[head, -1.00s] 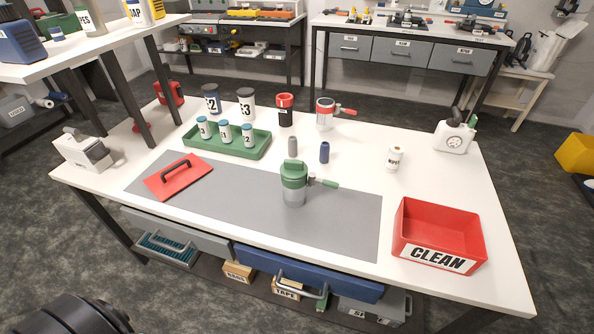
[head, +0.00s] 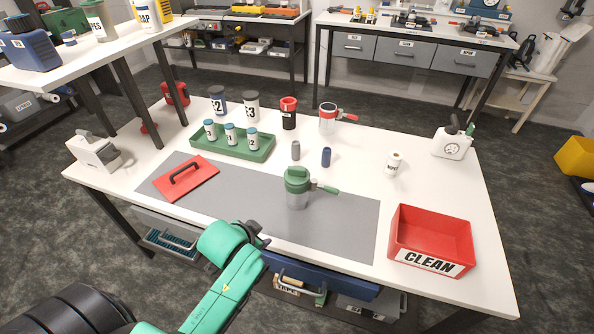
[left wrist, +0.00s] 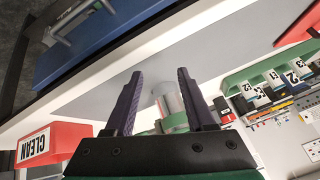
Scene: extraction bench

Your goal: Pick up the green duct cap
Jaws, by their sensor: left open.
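The green duct cap (head: 297,180) sits on top of a clear grey cylinder, upright on the grey mat (head: 345,222). A green-handled part sticks out to its right. My left gripper (head: 259,234) is at the front edge of the bench, left of and nearer than the cap, apart from it. In the left wrist view, my left gripper (left wrist: 158,82) has its two dark fingers spread and empty. The cap (left wrist: 176,122) shows beyond and between them, partly hidden by the fingers and gripper body. My right gripper is not in view.
A red CLEAN bin (head: 430,240) stands at the right. A red plate with a black handle (head: 186,178) lies on the mat's left. Behind are a green tray (head: 262,152) of bottles and two small cylinders, grey (head: 295,150) and blue (head: 326,157). The mat around the cap is clear.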

